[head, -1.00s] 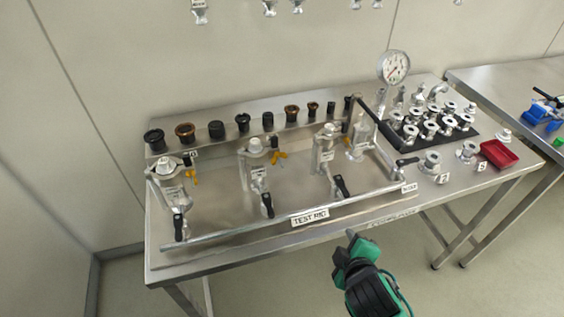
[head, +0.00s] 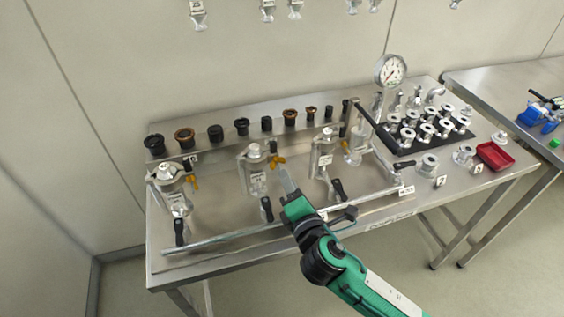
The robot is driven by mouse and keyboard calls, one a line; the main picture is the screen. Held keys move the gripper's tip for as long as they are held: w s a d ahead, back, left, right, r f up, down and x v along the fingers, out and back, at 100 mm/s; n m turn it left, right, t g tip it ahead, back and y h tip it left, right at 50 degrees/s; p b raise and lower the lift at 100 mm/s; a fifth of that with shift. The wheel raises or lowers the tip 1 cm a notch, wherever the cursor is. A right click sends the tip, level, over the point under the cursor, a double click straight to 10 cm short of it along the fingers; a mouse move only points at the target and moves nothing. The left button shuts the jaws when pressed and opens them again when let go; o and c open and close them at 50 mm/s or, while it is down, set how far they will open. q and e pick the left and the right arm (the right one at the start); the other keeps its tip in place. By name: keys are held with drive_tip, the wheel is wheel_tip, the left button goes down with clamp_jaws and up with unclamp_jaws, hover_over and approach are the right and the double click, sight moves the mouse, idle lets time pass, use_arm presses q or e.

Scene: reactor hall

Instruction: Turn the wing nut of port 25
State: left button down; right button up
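The test rig (head: 222,222) on the steel table carries a row of clamped ports. Yellow wing nuts show at the left port (head: 195,184), the middle port (head: 277,161) and the port right of it (head: 345,145). The port labels are too small to read surely, so I cannot tell which is port 25. My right gripper (head: 287,181) is over the rig's front, its grey tip just below and right of the middle wing nut in the picture. It appears apart from the nut, though depth is unclear. Its finger opening cannot be made out. My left gripper is out of view.
Black-handled valves (head: 266,209) stand along the rig's front pipe. Black and brown caps (head: 215,133) line the back shelf. A pressure gauge (head: 391,70), a black tray of fittings (head: 459,139) and a red bin (head: 496,156) are at right.

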drive_tip(key=p+x, duration=0.1)
drive_tip(key=x, duration=0.5)
drive_tip(key=shift+w, duration=0.15)
clamp_jaws()
